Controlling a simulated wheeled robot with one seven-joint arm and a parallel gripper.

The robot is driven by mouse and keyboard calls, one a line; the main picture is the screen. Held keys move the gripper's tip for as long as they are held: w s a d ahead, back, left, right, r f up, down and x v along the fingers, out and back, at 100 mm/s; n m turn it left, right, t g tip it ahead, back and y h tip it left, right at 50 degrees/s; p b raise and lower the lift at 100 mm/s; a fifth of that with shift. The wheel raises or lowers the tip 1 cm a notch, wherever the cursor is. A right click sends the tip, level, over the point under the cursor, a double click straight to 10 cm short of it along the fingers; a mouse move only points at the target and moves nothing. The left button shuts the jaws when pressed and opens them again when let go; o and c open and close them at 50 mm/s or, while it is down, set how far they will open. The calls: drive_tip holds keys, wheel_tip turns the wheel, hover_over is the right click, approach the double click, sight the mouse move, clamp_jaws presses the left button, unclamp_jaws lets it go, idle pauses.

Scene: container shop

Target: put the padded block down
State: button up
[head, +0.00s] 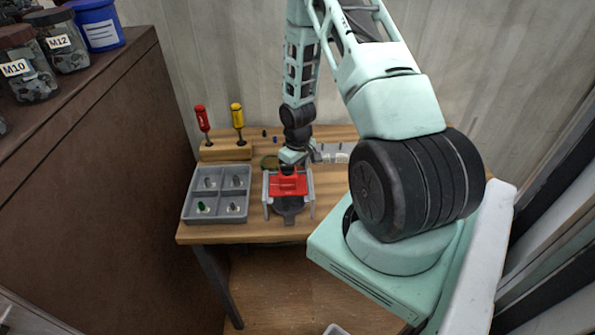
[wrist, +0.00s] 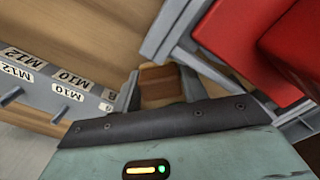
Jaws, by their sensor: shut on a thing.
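The padded block (wrist: 160,86), brown with a paler lower part, sits between the grey fingers of my gripper (wrist: 160,92) in the wrist view. My gripper is shut on it. In the head view my gripper (head: 291,158) hangs over the wooden table (head: 240,230), just behind a red piece in a grey frame. The block cannot be made out clearly there. I cannot tell whether it touches the table.
The red piece (head: 288,184) stands close in front of my gripper and shows at the wrist view's upper right. A grey compartment tray (head: 187,216) is left. Behind it, a wooden stand (head: 224,153) holds red and yellow screwdrivers. A labelled grey rack (head: 333,153) is right.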

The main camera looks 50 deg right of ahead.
sight(298, 169)
drive_tip(key=o, duration=1)
drive_tip(key=shift+f, duration=0.1)
wheel_tip(298, 169, up, 12)
drive_tip(key=b, duration=0.3)
drive_tip(key=w+a+r+n, duration=0.1)
drive_tip(key=a+r, duration=0.2)
drive_tip(key=a, duration=0.4)
drive_tip(key=w+a+r+n, duration=0.1)
drive_tip(key=w+a+r, duration=0.1)
drive_tip(key=a, duration=0.4)
drive_tip(key=s+a+r+n, duration=0.1)
drive_tip(key=s+a+r, duration=0.15)
drive_tip(key=a, duration=0.45)
drive_tip(key=s+a+r+n, duration=0.2)
drive_tip(key=s+a, duration=0.2)
drive_tip(key=a, duration=0.3)
drive_tip(key=s+a+r+n, duration=0.1)
drive_tip(key=s+a+r, duration=0.15)
drive_tip(key=a, duration=0.45)
drive_tip(key=s+a+n, duration=0.1)
drive_tip(key=s+a, duration=0.1)
drive_tip(key=s, duration=0.1)
drive_tip(key=s+a+r+n, duration=0.1)
drive_tip(key=s+a, duration=0.1)
drive_tip(key=s, duration=0.2)
drive_tip(key=s+a, duration=0.2)
drive_tip(key=s, duration=0.2)
drive_tip(key=shift+a+r+n+y, duration=0.3)
drive_tip(key=shift+a+r+n, duration=0.1)
